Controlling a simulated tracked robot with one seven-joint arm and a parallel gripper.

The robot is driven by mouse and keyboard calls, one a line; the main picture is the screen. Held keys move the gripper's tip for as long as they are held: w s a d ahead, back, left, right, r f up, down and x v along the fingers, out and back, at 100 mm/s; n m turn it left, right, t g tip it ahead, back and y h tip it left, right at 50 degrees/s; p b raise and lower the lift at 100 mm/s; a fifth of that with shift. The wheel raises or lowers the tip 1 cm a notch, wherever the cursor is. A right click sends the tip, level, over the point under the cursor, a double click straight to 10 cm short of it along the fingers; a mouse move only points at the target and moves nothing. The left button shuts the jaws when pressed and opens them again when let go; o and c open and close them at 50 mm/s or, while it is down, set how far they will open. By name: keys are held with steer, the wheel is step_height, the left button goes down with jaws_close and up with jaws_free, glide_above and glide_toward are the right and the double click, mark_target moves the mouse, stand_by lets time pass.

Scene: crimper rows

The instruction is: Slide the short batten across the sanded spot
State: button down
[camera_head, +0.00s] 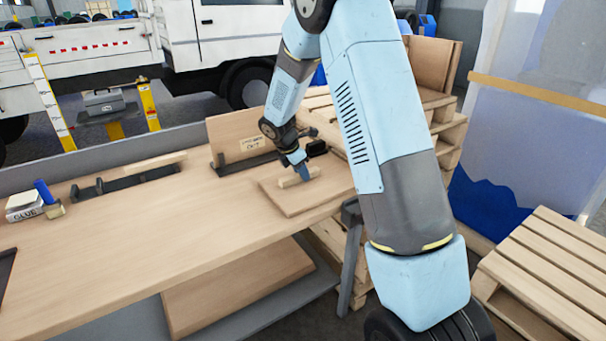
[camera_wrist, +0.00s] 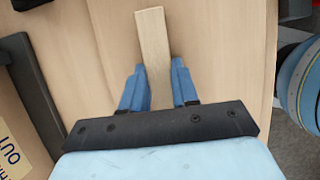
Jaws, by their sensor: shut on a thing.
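The short batten (camera_head: 291,182) is a pale wooden strip low over a flat wooden board on the bench. My gripper (camera_head: 302,171) is shut on it, with blue fingers on both sides. In the wrist view, the batten (camera_wrist: 153,40) runs lengthwise between the fingertips (camera_wrist: 158,82) and sticks out beyond them. The flat board (camera_head: 290,205) lies near the bench's right end. Whether the batten touches the board is not clear. I cannot make out a distinct sanded spot; the batten, gripper and arm hide part of the board.
An upright labelled board (camera_head: 232,135) stands behind the flat board. A black rack (camera_head: 110,187) with another pale batten (camera_head: 150,163) is to the left. A glue box (camera_head: 24,205) sits at far left. Stacked pallets (camera_head: 437,125) stand right. The bench middle (camera_head: 150,225) is clear.

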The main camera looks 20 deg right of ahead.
steer(key=shift+w+a, duration=0.25)
steer(key=shift+w, duration=0.6)
steer(key=c, duration=0.8)
jaws_free()
steer(key=v, duration=1.1)
steer(key=shift+a+r, duration=0.25)
steer(key=shift+r, duration=0.1)
